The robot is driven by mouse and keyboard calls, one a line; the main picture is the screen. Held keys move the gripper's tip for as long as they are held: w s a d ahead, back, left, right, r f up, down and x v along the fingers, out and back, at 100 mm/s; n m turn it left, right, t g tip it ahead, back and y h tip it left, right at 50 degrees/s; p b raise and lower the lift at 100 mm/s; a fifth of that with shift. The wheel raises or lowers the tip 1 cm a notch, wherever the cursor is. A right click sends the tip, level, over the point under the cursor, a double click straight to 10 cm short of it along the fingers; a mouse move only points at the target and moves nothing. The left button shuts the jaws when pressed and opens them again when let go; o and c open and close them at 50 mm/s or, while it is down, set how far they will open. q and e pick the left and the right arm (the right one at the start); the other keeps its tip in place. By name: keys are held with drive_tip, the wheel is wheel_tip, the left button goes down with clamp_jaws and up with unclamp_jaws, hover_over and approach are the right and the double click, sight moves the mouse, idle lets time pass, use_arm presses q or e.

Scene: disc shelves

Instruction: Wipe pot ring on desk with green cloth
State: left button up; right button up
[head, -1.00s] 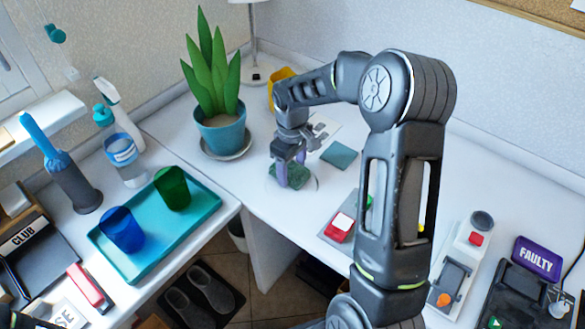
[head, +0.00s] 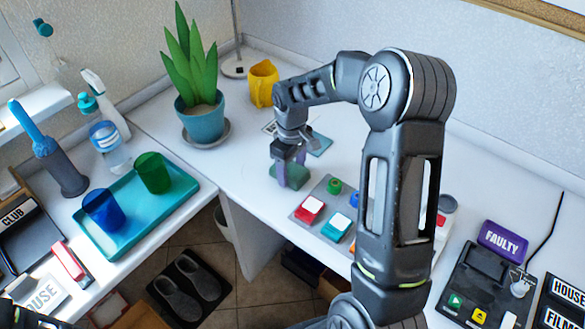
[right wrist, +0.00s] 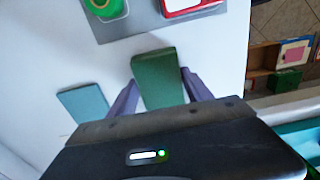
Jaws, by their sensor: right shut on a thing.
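My right gripper (head: 290,172) is over the white desk (head: 262,205), pointing down and shut on the green cloth (head: 293,183). In the right wrist view the cloth (right wrist: 157,78) is a dark green block between the two purple-grey fingers (right wrist: 158,98). It appears to be at the desk surface; exact contact is hard to tell. I cannot make out a pot ring on the desk now; the cloth and gripper hide part of the surface. The teal plant pot (head: 203,125) stands on its grey saucer (head: 222,138) left of the gripper.
A grey panel with a red button (head: 309,210) and other coloured buttons is close to the right of the cloth. A teal square (head: 320,143) lies behind it, and a yellow container (head: 262,84) farther back. A teal tray (head: 150,222) with blue and green cups is left.

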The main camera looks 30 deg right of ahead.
drive_tip(key=r, duration=0.1)
drive_tip(key=r+p, duration=0.1)
drive_tip(key=r, duration=0.1)
drive_tip(key=shift+w+a, duration=0.15)
drive_tip(key=shift+w, duration=0.15)
drive_tip(key=shift+r+p, duration=1.65)
drive_tip(key=shift+r, duration=0.7)
